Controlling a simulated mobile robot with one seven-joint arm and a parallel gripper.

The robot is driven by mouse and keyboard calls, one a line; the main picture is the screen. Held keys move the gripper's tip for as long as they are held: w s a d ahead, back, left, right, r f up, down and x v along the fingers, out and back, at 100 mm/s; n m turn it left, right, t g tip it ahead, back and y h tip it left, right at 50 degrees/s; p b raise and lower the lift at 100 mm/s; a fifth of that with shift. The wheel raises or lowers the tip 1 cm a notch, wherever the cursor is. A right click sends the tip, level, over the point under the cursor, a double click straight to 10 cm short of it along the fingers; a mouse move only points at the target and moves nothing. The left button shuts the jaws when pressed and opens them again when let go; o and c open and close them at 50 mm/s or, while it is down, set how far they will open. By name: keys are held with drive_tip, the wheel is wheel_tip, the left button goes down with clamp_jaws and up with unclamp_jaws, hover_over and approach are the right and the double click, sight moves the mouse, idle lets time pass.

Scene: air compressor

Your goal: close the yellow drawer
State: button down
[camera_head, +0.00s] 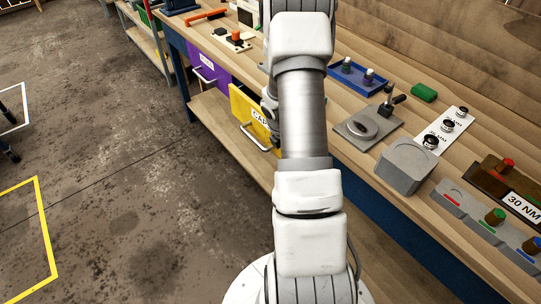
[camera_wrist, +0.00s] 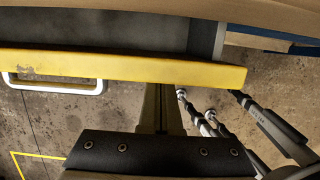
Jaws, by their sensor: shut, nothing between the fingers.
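The yellow drawer (camera_head: 248,110) is in the front of the workbench, left of my arm in the head view, and its right part is hidden by the arm. Its front stands out from the bench, so it is open. In the wrist view its yellow front (camera_wrist: 130,67) runs across the picture, with the grey inside and a side wall behind it. A white handle (camera_wrist: 50,88) is on the left of the front. My gripper (camera_wrist: 161,92) is shut and empty, its fingertips at the lower edge of the front, right of the handle. I cannot tell if they touch it.
A purple drawer (camera_head: 207,68) is left of the yellow one. The wooden benchtop (camera_head: 410,80) holds a blue tray (camera_head: 357,76), a grey metal fixture (camera_head: 367,128) and several other parts. The concrete floor (camera_head: 110,170) in front of the bench is mostly clear.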

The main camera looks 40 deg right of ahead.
drive_tip(key=shift+d+p, duration=0.8)
drive_tip(key=shift+d, duration=1.65)
